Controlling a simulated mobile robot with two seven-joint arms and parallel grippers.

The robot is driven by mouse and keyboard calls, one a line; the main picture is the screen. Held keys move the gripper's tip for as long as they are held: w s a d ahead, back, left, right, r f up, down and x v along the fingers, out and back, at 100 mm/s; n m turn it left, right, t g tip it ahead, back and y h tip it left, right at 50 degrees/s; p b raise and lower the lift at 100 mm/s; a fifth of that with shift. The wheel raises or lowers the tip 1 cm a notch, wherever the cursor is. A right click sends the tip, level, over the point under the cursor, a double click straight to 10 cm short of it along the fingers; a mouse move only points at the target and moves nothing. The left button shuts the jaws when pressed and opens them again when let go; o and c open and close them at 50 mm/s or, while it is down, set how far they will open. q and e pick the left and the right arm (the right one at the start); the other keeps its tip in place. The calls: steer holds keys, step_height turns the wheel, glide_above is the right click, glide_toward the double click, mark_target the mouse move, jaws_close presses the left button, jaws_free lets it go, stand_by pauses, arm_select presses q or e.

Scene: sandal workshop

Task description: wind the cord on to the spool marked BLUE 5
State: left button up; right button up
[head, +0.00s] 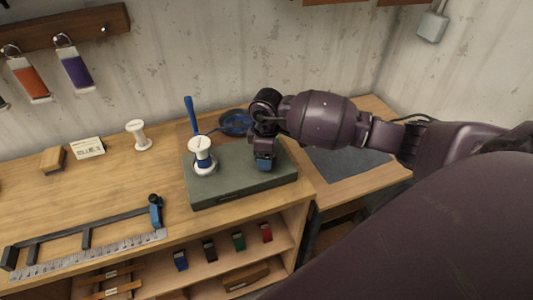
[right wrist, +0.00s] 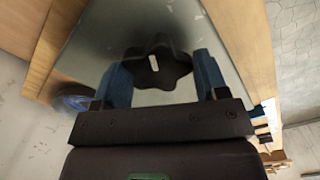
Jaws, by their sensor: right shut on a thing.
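A white spool (head: 201,148) with blue cord around its middle stands upright on the left part of a grey-green box (head: 232,188). Any marking on it is too small to read. A blue coil or dish (head: 235,122) lies behind the box; it also shows blurred in the right wrist view (right wrist: 72,103). My right gripper (head: 264,163) is low over the right end of the box. In the right wrist view its blue fingers (right wrist: 160,80) are closed on the sides of a black star-shaped knob (right wrist: 155,68) with a white mark. My left gripper is out of view.
A blue upright handle (head: 190,113) stands behind the spool. An empty-looking white spool (head: 138,134), a card (head: 87,147) and a wooden block (head: 53,160) stand to the left. A ruler-like clamp tool (head: 90,240) lies along the bench front. A grey mat (head: 343,160) is at right.

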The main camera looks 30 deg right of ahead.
steer(key=o, duration=0.9)
step_height(320, 180, up, 11)
steer(key=shift+f+b, duration=0.1)
steer(key=shift+b, duration=0.3)
